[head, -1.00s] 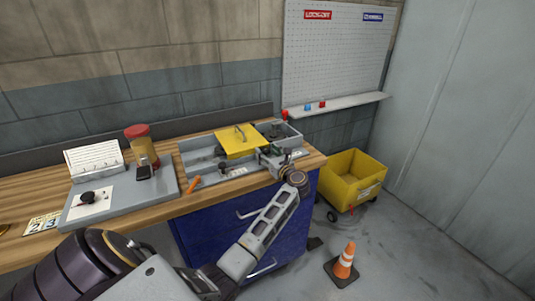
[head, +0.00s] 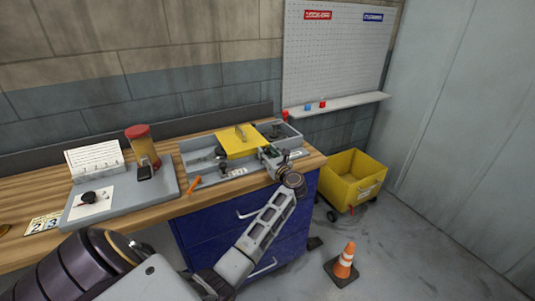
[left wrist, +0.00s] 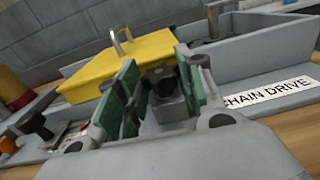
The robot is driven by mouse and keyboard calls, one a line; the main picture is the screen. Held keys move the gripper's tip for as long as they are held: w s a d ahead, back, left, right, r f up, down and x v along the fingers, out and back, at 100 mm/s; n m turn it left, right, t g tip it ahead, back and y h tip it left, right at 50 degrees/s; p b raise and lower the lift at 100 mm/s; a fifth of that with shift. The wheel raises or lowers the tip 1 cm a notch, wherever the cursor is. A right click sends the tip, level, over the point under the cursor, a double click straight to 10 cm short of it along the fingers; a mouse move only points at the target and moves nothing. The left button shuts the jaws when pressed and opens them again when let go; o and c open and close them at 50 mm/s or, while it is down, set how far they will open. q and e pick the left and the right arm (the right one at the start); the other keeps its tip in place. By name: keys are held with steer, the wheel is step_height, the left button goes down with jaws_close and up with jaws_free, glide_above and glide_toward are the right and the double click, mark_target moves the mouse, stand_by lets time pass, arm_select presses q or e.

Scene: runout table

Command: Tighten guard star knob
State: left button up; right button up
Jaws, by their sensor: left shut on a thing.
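The yellow guard (head: 240,141) with a metal handle lies over the middle of the grey chain-drive housing (head: 206,183) on the bench. In the left wrist view the guard (left wrist: 115,66) is just beyond my fingers. My left gripper (head: 270,156) is at the housing's front right. In the left wrist view its green-padded fingers (left wrist: 160,90) are shut on a dark knob (left wrist: 163,80) on a small grey block by the guard's front edge. The fingers partly cover the knob, so its lobes are not clear. My right gripper is not in view.
An orange-handled tool (head: 193,185) lies before the housing. A grey board (head: 130,197) at left holds a red-lidded jar (head: 140,145) and a black knob (head: 91,197) on white paper. A yellow cart (head: 352,180) and traffic cone (head: 343,262) stand on the floor at right.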

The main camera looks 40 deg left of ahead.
arm_select(q)
steer(key=shift+s+m+t+h, duration=0.1)
steer(key=shift+m+t+h, duration=0.25)
steer(key=shift+t, duration=0.25)
steer(key=shift+p, duration=0.35)
steer(key=shift+s+a+m+t+h+p, duration=0.1)
steer(key=shift+m+t+h+p, duration=0.35)
steer(key=shift+m+t, duration=0.3)
steer(key=shift+m+t+h+p, duration=0.4)
steer(key=shift+t+h+p, duration=0.1)
steer(key=shift+t, duration=0.15)
steer(key=shift+s+a+m+t+h+p, duration=0.1)
steer(key=shift+m+t+h+p, duration=0.2)
steer(key=shift+t+p, duration=0.1)
steer(key=shift+m+t+h+p, duration=0.3)
steer(key=shift+h, duration=0.1)
steer(key=o, duration=0.8)
steer(key=shift+o, duration=1)
steer(key=v, duration=1.2)
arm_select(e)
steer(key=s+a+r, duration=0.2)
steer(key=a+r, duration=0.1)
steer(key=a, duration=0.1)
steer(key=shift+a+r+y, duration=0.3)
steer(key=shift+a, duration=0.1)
